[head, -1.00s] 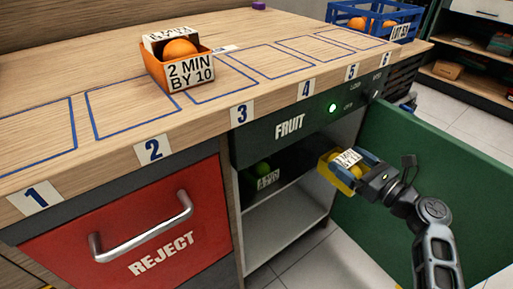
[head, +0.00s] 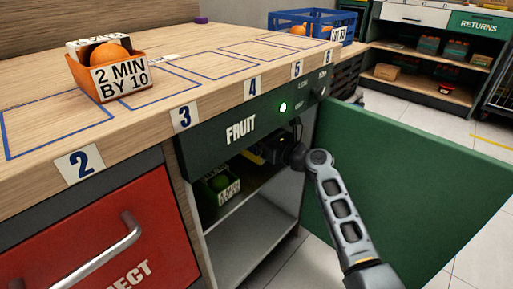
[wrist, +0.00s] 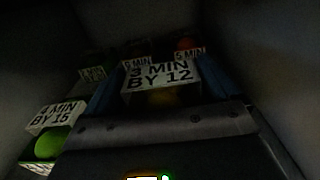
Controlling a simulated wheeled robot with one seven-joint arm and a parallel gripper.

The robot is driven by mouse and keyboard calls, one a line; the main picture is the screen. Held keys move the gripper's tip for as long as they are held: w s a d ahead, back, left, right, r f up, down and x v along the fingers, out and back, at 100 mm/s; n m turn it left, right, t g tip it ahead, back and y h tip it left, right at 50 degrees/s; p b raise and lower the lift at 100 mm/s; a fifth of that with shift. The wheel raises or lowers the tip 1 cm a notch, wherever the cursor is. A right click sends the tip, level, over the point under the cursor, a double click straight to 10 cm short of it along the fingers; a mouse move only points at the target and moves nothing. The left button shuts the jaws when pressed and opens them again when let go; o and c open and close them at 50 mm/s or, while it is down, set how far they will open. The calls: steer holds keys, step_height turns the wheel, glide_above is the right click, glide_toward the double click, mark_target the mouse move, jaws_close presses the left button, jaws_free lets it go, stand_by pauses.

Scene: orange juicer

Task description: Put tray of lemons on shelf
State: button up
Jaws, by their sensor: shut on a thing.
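The lemon tray shows in the wrist view as a label reading "3 MIN BY 12" (wrist: 160,73) with a dim yellow fruit below it. In the head view only a small yellow bit of the tray (head: 253,156) shows inside the open FRUIT cabinet; the rest is hidden by the cabinet front and my gripper. My gripper (head: 270,149) is inside the opening, shut on the tray, with a blue finger on each side of it in the wrist view. The upper shelf (head: 235,206) is below. I cannot tell whether the tray touches it.
A tray of green fruit (head: 221,190) stands left of my gripper on the shelf. Labelled trays (wrist: 190,52) stand deeper in the dark. The green door (head: 410,185) is open at right.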

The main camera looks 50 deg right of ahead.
step_height(320, 180, down, 4)
steer(key=shift+r+b, duration=0.2)
steer(key=shift+b, duration=1.05)
steer(key=shift+r, duration=0.1)
steer(key=o, duration=0.9)
